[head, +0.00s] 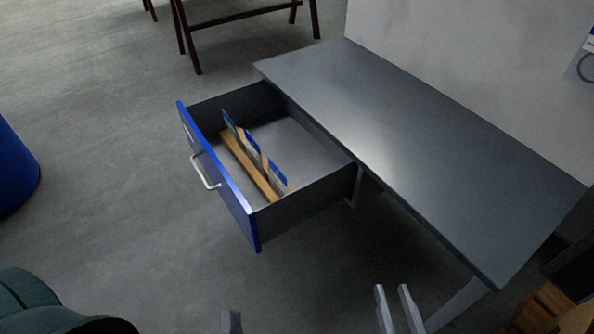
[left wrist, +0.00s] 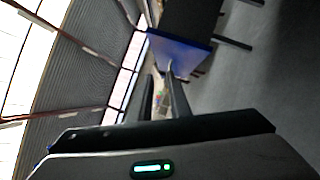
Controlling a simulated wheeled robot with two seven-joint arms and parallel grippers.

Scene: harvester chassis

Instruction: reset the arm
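My left gripper (head: 232,322) shows only as a small grey tip at the bottom edge of the head view. In the left wrist view its two fingers (left wrist: 160,80) stand apart with nothing between them. My right gripper (head: 393,289) is at the bottom of the head view, with its two fingers apart and empty, below the desk's front edge. Neither gripper touches anything that I can see. The arms behind them are mostly out of view.
A grey desk (head: 400,130) has a blue-fronted drawer (head: 225,185) pulled open, with a wooden rack (head: 245,160) holding several blue-and-white packets. The drawer front also shows in the left wrist view (left wrist: 190,52). A blue round object (head: 12,170) stands left. Floor before the drawer is clear.

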